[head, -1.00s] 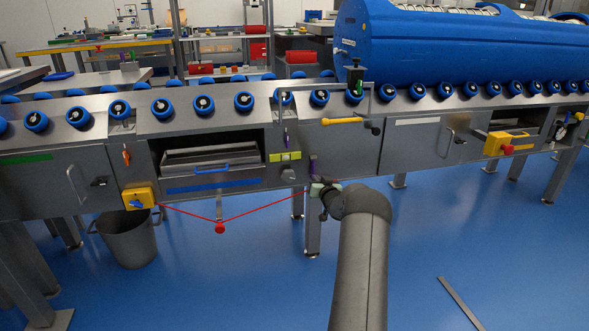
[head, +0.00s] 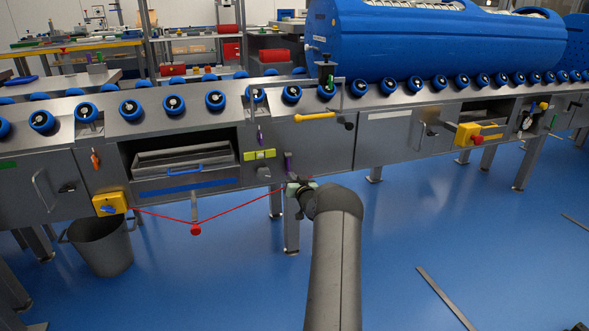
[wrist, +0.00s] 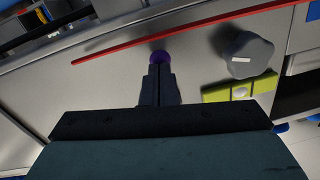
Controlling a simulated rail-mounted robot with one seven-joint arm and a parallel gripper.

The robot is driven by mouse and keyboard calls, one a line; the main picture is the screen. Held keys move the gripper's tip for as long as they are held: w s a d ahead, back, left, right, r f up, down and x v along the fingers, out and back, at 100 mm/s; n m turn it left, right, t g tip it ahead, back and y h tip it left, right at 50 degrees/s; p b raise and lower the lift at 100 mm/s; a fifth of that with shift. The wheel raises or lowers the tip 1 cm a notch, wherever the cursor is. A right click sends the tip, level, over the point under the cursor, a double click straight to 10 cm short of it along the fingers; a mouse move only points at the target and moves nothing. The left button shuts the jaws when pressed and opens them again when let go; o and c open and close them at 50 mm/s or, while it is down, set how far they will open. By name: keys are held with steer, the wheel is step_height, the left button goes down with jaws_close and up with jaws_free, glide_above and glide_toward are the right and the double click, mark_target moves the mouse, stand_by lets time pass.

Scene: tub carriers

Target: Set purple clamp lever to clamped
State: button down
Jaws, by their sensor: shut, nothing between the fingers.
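Two purple parts show on the grey front panel in the head view: an upper purple lever (head: 261,136) and a lower purple piece (head: 288,162). I cannot tell for certain which is the clamp lever. My gripper (head: 295,186) is just below the lower one, partly hidden by my own arm. In the wrist view my gripper (wrist: 158,72) is shut and empty. Its fingertips point at a round purple end (wrist: 160,57), right in front of them; whether they touch it I cannot tell. The rest of this purple part is hidden.
A grey knob (wrist: 248,56) and a yellow-green block (wrist: 238,90) are to the right of the fingers there. A yellow handle (head: 307,116) is higher up.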

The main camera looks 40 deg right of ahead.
steer(key=s+a+f+p, duration=0.1)
steer(key=s+f+p, duration=0.2)
steer(key=s+f, duration=0.3)
step_height(320, 180, down, 4)
steer(key=shift+a+r, duration=0.2)
steer(key=shift+a, duration=0.05)
stand_by(0.4)
